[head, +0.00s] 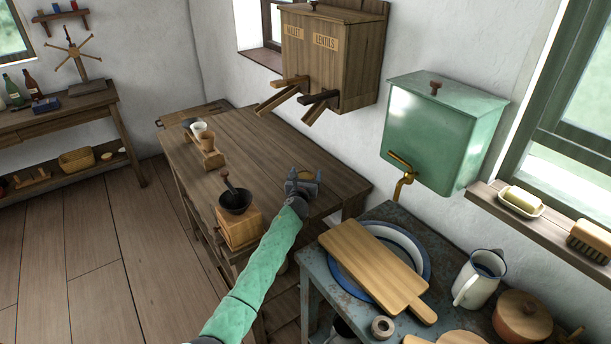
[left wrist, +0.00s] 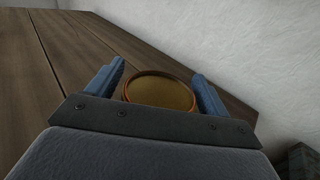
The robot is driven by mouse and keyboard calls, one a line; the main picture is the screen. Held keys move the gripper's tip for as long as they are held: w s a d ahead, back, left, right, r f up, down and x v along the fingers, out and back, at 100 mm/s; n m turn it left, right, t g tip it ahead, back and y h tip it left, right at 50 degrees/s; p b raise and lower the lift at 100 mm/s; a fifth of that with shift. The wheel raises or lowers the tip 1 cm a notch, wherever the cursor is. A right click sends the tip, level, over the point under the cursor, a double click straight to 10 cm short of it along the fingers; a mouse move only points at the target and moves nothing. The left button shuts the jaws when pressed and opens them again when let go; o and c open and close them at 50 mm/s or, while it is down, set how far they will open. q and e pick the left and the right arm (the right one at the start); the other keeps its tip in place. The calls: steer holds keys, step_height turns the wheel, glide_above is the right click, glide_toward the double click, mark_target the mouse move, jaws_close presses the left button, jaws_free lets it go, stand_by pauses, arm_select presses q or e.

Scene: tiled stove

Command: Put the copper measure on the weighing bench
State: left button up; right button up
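The copper measure (left wrist: 160,92) is a round open cup with a copper rim, seen from above in the left wrist view. My right gripper is not in view.
A coffee grinder (head: 238,217) stands left of my left arm. A wooden dispenser (head: 330,55) hangs above. A green water tank (head: 440,130) hangs right, over a blue table (head: 335,280). The bench's middle is clear.

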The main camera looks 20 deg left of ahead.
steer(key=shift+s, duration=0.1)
arm_select(q)
steer(key=shift+r, duration=0.15)
steer(key=s, duration=0.4)
steer(key=shift+d+f, duration=0.2)
steer(key=s, duration=0.2)
steer(key=s+b, duration=0.1)
steer(key=s, duration=0.1)
steer(key=s+d, duration=0.1)
steer(key=s, duration=0.1)
steer(key=shift+s+r+b, duration=0.15)
steer(key=shift+s+b, duration=0.15)
steer(key=shift+s, duration=0.6)
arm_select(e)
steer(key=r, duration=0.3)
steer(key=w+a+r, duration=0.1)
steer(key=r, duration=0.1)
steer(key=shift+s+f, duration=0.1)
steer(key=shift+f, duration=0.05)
